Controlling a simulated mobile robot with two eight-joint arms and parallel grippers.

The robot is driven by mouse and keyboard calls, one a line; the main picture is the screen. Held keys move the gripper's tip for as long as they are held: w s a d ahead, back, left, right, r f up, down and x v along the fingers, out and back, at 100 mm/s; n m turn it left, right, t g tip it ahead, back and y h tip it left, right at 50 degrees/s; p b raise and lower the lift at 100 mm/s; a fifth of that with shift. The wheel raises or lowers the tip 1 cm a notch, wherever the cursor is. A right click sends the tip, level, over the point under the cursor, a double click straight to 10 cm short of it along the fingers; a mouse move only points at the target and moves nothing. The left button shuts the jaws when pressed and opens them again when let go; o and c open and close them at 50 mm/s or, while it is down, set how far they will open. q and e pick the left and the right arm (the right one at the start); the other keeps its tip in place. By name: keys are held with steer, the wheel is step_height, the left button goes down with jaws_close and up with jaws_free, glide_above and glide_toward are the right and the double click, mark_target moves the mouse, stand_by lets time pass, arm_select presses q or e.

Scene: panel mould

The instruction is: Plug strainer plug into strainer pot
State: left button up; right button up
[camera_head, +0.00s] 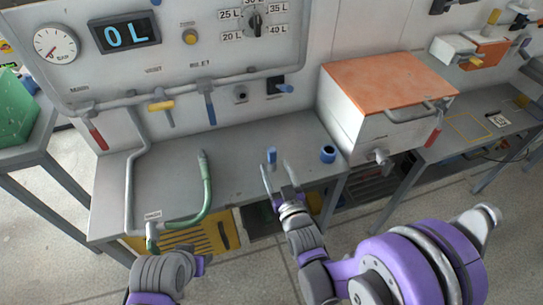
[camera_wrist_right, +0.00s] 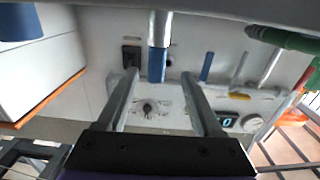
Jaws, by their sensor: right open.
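The strainer plug, which I take to be the small upright piece with a blue top (camera_head: 272,155), stands on the grey bench. In the right wrist view it shows as a silver stem with a blue end (camera_wrist_right: 157,60). The strainer pot, which I take to be the short blue hollow cylinder (camera_head: 328,154), stands to its right near the bench edge; part of it shows in the wrist view (camera_wrist_right: 18,22). My right gripper (camera_head: 275,166) is open, its fingers apart on either side of the plug in the picture; contact is not clear. My left arm shows at the bottom, without visible fingers.
A white box with an orange top (camera_head: 390,80) is at the right. A wall panel with a display (camera_head: 125,32) and valve handles rises behind. The bench middle (camera_head: 240,150) is clear.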

mark_target(269, 147)
steer(key=x, duration=0.2)
steer(key=p+x, duration=0.1)
steer(key=x, duration=0.5)
steer(key=shift+w+d+r+p, duration=0.2)
steer(key=shift+w+d+p, duration=0.05)
steer(key=shift+p, duration=0.15)
steer(key=shift+w+a, duration=0.1)
steer(key=shift+w, duration=0.25)
steer(key=shift+s, duration=0.1)
jaws_close()
